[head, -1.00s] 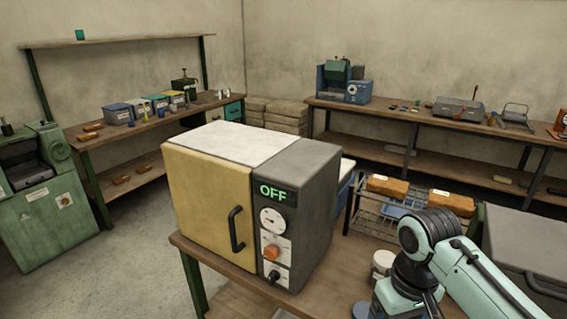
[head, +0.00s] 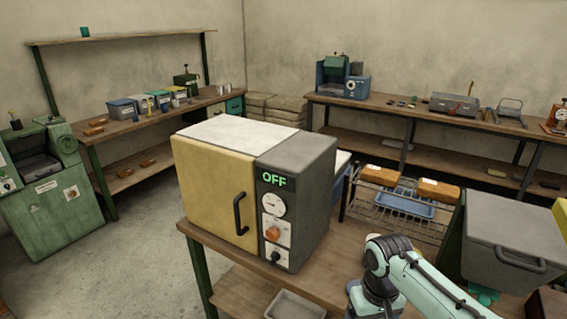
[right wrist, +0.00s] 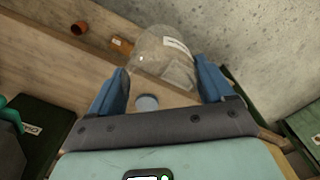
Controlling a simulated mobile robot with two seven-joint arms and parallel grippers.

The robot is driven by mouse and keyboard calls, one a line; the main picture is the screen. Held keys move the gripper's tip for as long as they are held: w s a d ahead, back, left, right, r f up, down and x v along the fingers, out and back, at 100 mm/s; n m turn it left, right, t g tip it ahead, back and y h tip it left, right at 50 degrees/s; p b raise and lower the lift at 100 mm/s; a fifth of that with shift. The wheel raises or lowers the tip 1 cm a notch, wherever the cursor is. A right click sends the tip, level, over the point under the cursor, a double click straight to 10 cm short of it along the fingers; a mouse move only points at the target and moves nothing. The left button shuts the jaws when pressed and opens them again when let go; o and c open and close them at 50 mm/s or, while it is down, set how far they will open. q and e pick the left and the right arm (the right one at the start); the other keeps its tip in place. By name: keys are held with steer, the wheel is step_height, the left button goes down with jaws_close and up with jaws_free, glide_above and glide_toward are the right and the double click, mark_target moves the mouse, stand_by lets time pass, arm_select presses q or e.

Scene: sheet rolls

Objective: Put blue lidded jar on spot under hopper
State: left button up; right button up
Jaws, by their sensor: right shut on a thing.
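In the right wrist view my right gripper (right wrist: 160,95) has its two blue fingers on either side of a clear, rounded jar (right wrist: 150,55) with pale labels. It is shut on this jar. A small grey-blue disc (right wrist: 147,102) shows between the fingers; I cannot tell whether it belongs to the jar. The lid's colour is not clear. In the head view my right arm (head: 390,262) reaches in from the lower right, and its gripper and the jar are out of sight. My left gripper is in neither view. I cannot pick out the hopper or the spot for certain.
A yellow-and-grey oven (head: 215,185) reading OFF stands on the near bench (head: 325,272). A pale tray (head: 290,304) sits low in front. A grey lidded box (head: 505,235) is at right. A wire rack (head: 395,225) with orange blocks is behind. Open floor lies left.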

steer(key=shift+m, duration=0.8)
steer(key=w+f+p, duration=0.1)
steer(key=f, duration=0.4)
steer(key=w+f+p, duration=0.1)
steer(key=f, duration=0.5)
steer(key=f+p, duration=0.1)
steer(key=f, duration=0.4)
steer(key=shift+w+a+f, duration=0.15)
steer(key=shift+w+a, duration=0.2)
steer(key=shift+w, duration=0.05)
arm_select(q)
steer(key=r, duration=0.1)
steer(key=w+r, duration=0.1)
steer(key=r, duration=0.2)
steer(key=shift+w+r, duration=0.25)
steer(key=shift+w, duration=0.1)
arm_select(e)
steer(key=shift+s+f, duration=0.1)
steer(key=shift+f, duration=0.1)
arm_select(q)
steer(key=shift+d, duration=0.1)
